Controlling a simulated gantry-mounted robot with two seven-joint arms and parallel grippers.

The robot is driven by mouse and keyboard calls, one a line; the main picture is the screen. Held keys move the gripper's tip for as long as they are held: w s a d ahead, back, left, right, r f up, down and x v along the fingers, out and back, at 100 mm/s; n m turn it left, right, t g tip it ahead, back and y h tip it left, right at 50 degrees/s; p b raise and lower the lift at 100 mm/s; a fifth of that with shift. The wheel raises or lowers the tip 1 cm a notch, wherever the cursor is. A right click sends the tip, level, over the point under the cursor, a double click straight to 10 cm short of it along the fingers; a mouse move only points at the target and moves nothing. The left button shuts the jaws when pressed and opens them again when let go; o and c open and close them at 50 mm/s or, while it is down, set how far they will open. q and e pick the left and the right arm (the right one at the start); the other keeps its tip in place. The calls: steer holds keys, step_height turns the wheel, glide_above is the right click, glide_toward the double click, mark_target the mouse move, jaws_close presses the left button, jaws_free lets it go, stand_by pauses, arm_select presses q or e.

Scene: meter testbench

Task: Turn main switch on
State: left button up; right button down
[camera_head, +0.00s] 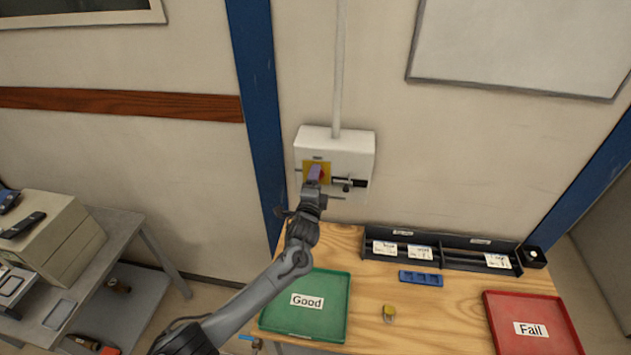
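The main switch box (335,141) is a white box on the wall, at the lower end of a vertical conduit. My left gripper (314,175) is up against the front of the box, at the yellow plate. I cannot tell whether the fingers touch or grip the knob, or which way the knob is turned. My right gripper is not in view.
A side bench (127,224) stands at left.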

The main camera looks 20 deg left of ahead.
arm_select(q)
steer(key=shift+m, duration=0.4)
steer(key=o, duration=1.1)
steer(key=shift+c, duration=0.2)
steer(key=shift+s, duration=0.1)
steer(key=s+d, duration=0.2)
steer(key=s, duration=0.8)
steer(key=shift+s, duration=0.25)
